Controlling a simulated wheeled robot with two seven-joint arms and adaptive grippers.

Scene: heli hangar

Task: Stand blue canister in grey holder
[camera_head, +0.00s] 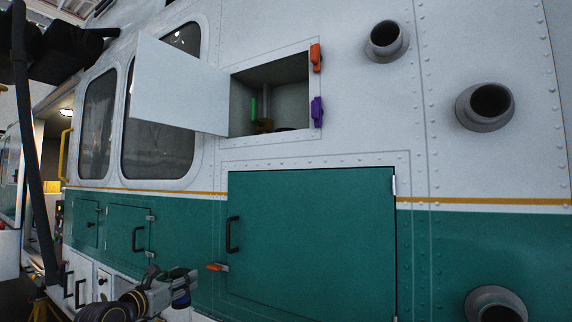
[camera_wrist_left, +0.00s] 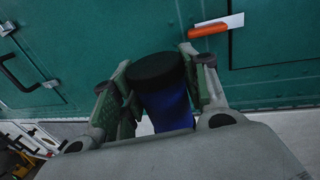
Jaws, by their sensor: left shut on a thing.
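My left gripper (camera_head: 182,287) is low in the head view, in front of the green lower hull. It is shut on the blue canister (camera_head: 181,301), of which only a small part shows there. In the left wrist view the blue canister (camera_wrist_left: 169,108) has a black lid and sits between both fingers (camera_wrist_left: 160,85), its lower end hidden by the gripper body. I cannot clearly make out the grey holder. A dark, low rounded thing (camera_head: 284,129) lies in the open wall compartment (camera_head: 282,74), too small to identify. My right gripper is not in view.
The compartment's white door (camera_head: 178,84) stands open to the left. Inside are a green upright piece (camera_head: 253,108) and a brownish piece (camera_head: 264,126). Orange (camera_head: 315,57) and purple (camera_head: 317,111) latches sit at its right edge. Grey pipe stubs (camera_head: 485,106) jut out at right.

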